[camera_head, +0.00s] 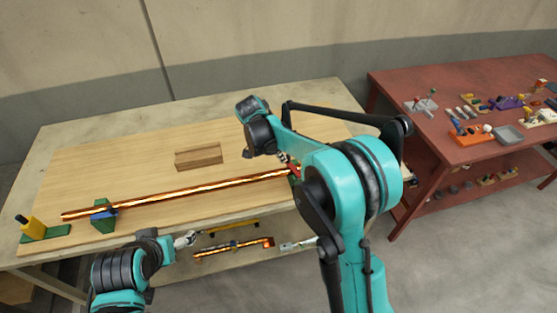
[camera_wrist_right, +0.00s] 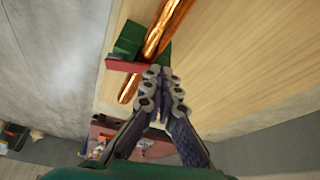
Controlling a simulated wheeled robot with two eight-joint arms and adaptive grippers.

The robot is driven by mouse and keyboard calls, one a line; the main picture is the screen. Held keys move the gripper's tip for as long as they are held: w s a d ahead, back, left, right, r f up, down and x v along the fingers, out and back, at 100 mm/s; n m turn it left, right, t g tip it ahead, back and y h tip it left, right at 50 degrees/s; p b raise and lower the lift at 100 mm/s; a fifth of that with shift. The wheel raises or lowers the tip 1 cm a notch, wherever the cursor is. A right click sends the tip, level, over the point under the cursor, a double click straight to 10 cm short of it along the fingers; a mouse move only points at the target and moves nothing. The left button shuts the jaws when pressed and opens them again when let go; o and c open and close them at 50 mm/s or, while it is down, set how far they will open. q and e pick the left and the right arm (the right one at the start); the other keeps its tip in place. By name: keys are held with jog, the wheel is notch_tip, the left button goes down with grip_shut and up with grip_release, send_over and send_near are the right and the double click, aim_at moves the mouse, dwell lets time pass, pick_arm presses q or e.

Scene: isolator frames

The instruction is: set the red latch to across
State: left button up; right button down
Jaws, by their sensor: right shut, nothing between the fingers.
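The red latch (camera_wrist_right: 125,66) shows in the right wrist view as a flat red bar at the green block (camera_wrist_right: 130,40). It appears to lie across the long copper-coloured bar (camera_wrist_right: 168,25), which shows on both sides of it. In the head view the latch (camera_head: 294,171) is small and partly hidden by my right arm. My right gripper (camera_wrist_right: 160,73) is shut and empty, its fingertips close beside the latch's right end; contact cannot be told. In the head view it (camera_head: 283,158) is mostly hidden. My left gripper (camera_head: 185,240) is at the table's front edge, its fingers unclear.
The bar's left part rests at a green block with a blue piece (camera_head: 104,215). A yellow and black piece on a green base (camera_head: 45,231) stands at far left. A wooden block (camera_head: 198,156) lies behind the bar. A red table (camera_head: 440,80) with small parts stands right.

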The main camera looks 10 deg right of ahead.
pick_arm(q)
jog(key=shift+r, duration=0.2)
pick_arm(e)
jog(key=shift+w+d+m+g, duration=0.3)
jog(key=shift+w+d+m, duration=0.3)
jog(key=shift+d+m, duration=0.35)
